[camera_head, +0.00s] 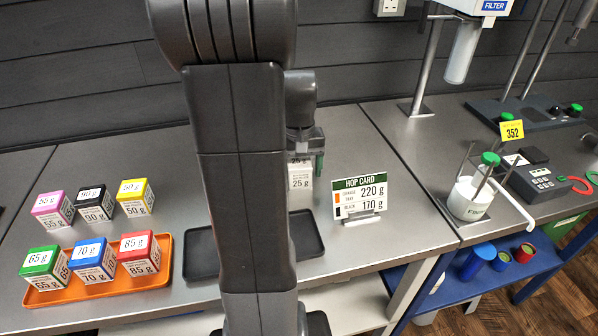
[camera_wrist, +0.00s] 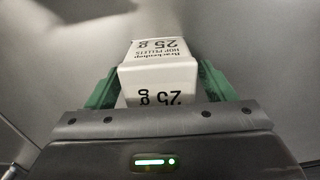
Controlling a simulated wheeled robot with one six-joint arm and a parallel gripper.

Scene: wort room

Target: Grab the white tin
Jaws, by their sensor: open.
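The white tin (camera_head: 300,178) is a small box marked 25 g and stands on the steel bench behind my arm, which hides part of it. It also shows in the wrist view (camera_wrist: 160,72), with its 25 g labels upside down. My gripper (camera_wrist: 158,88) is open, with one green finger on each side of the tin. Whether the fingers touch the tin I cannot tell. In the head view the green fingertips of the gripper (camera_head: 318,158) show at the tin's upper right.
An orange tray (camera_head: 172,262) holds green, blue and red tins. Pink, black and yellow (camera_head: 136,197) tins stand behind it. A dark tray (camera_head: 312,240) lies partly behind my arm. A hop card (camera_head: 359,197) reading 220 g and 170 g stands right of the tin.

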